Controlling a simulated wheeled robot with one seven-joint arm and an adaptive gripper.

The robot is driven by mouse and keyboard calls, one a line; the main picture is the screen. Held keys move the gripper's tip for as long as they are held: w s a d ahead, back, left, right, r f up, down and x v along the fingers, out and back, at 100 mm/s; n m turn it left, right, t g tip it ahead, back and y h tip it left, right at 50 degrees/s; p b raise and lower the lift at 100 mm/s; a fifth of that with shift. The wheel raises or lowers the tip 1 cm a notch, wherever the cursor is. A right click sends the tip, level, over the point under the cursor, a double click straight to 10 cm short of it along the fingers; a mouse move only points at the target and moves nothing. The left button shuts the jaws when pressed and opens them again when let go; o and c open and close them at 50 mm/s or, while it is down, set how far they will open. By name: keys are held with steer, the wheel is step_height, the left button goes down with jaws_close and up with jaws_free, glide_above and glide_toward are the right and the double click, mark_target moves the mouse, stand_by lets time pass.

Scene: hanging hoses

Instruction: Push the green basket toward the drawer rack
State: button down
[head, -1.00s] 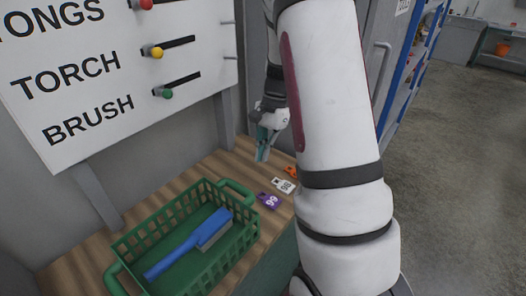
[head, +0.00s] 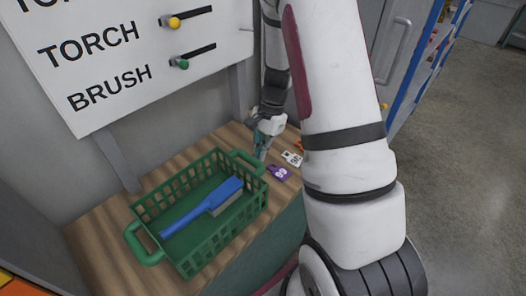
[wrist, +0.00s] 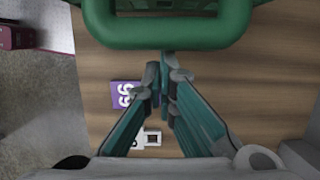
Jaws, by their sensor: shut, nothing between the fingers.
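The green basket (head: 205,255) stands on the wooden bench top in the head view, with a blue-handled brush (head: 203,208) lying in it. My gripper (head: 261,154) is shut and empty, pointing down just beyond the basket's far handle (head: 247,162). In the wrist view the basket's handle (wrist: 170,43) spans the top, and my gripper's closed teal fingertips (wrist: 164,62) are close to it. I cannot tell whether they touch it. The drawer rack is not clearly identifiable in these views.
A purple numbered tag (head: 278,173) and a white tag (head: 292,158) lie on the bench (head: 96,232) beside my gripper. A sign board (head: 130,60) reading TORCH and BRUSH, with coloured knobs, stands behind the basket. A grey cabinet (head: 393,45) stands at the back right.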

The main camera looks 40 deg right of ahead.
mark_target(243, 174)
steer(key=a, duration=0.3)
steer(key=s+a+p, duration=0.1)
steer(key=a, duration=0.3)
steer(key=s+a, duration=0.1)
steer(key=a, duration=0.2)
steer(key=shift+a+p, duration=0.35)
steer(key=shift+p, duration=0.05)
steer(key=d, duration=0.4)
steer(key=shift+w+d+r, duration=0.1)
steer(key=shift+w+d, duration=0.05)
steer(key=shift+w, duration=0.25)
steer(key=b+v, duration=0.1)
steer(key=v, duration=0.8)
steer(key=shift+r, duration=0.4)
